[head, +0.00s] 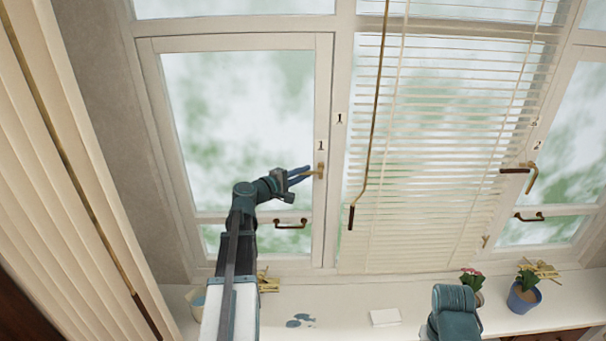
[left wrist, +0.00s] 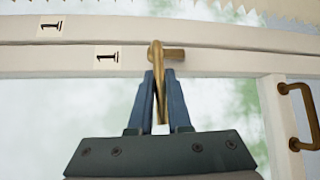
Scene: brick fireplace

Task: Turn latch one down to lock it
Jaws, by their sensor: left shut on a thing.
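Latch one (head: 320,166) is a small brass latch on the right stile of the left window sash, just below a label with the number 1 (head: 321,146). In the left wrist view, its brass handle (left wrist: 158,58) lies between my two blue fingers. My left gripper (head: 306,173) is shut on this handle, which points roughly sideways to the left from its pivot in the head view. The left window (head: 235,120) looks closed. Of my right arm, only a dark teal part shows at the bottom; its fingers are not seen.
A white blind (head: 440,140) with a hanging wand (head: 371,125) covers the middle window. A bronze pull handle (head: 291,225) is below my left gripper. The sill holds a white block (head: 385,317) and a blue flowerpot (head: 522,299).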

